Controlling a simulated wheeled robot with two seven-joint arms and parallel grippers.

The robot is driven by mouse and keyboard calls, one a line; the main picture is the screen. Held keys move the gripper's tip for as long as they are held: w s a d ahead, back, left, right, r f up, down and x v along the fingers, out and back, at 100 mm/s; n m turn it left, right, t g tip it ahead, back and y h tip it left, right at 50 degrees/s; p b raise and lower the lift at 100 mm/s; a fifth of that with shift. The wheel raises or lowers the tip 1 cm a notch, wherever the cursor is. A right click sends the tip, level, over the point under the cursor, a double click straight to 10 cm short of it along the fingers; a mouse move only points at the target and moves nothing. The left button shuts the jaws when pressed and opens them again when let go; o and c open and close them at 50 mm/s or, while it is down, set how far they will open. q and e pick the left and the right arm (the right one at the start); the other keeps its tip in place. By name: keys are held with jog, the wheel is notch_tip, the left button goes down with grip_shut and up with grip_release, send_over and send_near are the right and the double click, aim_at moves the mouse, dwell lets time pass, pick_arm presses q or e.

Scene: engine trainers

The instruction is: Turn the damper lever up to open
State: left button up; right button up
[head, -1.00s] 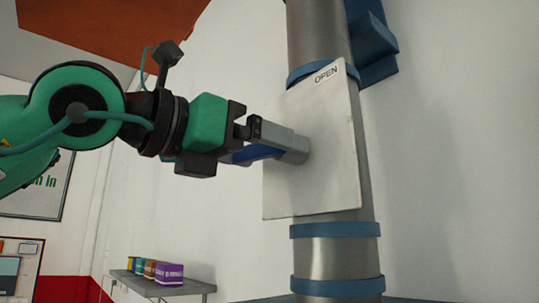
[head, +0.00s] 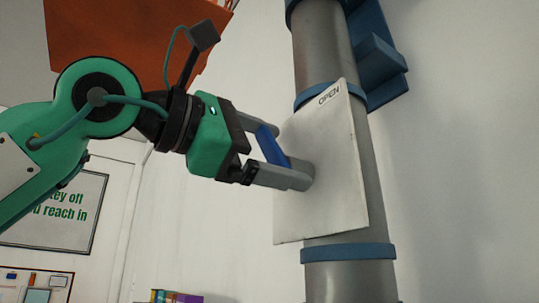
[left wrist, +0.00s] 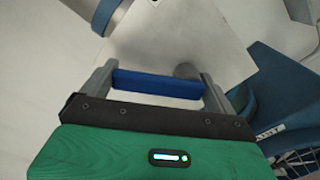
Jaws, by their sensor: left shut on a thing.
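The damper lever shows as a blue bar (head: 269,143) in front of a pale square plate (head: 325,195) on a metal duct. My left gripper (head: 285,154) is shut on the lever, with one grey finger above it and one below. The lever slants, its upper end to the left. In the left wrist view the blue lever (left wrist: 155,84) spans between the two fingers, with a round grey hub (left wrist: 187,70) behind it. The word OPEN (head: 329,94) is near the plate's top edge. The lever's far end is partly hidden by the fingers. My right gripper is not in view.
The vertical metal duct (head: 325,50) has blue bands and stands before a pale wall. A blue bracket (head: 380,55) is at its upper right. An orange panel (head: 110,45) is at upper left. A framed sign (head: 60,215) hangs at left. Small coloured boxes (head: 175,297) show at the bottom.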

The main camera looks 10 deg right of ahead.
pick_arm(q)
jog(key=m, duration=0.1)
jog(key=s+m, duration=0.1)
jog(key=m, duration=0.1)
jog(key=shift+d+r+m, duration=0.1)
jog(key=shift+r+m, duration=0.2)
jog(key=shift+r, duration=0.1)
jog(key=shift+s+d+m+p, duration=0.1)
jog(key=shift+s+m+p, duration=0.25)
jog(key=shift+m, duration=0.95)
jog(key=shift+s, duration=0.1)
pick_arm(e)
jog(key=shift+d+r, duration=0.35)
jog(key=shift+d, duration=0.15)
pick_arm(q)
jog(key=shift+m, duration=0.3)
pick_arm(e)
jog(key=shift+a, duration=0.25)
